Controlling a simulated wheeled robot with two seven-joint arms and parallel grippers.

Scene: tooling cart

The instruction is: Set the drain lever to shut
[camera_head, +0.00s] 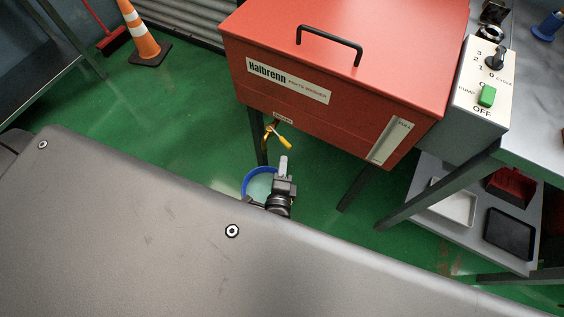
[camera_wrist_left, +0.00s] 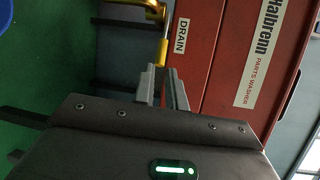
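The drain lever has a yellow handle (camera_head: 285,143) and hangs from a brass valve under the front of the red parts washer (camera_head: 275,75). In the head view the handle slants down to the right. My left gripper (camera_head: 283,160) is just below it, fingers pointing up toward it. In the left wrist view the handle (camera_wrist_left: 162,48) stands beside the DRAIN label, with its end at the fingertips of my left gripper (camera_wrist_left: 161,72). The fingers are apart with a narrow gap; I cannot tell whether they touch the handle. My right gripper is not in view.
A blue-rimmed bucket (camera_head: 248,178) stands on the floor beside my left gripper. The washer's dark legs (camera_head: 357,188) flank the space below. A control box (camera_head: 484,85) with a green switch is at the right. A traffic cone (camera_head: 141,38) stands at the back left.

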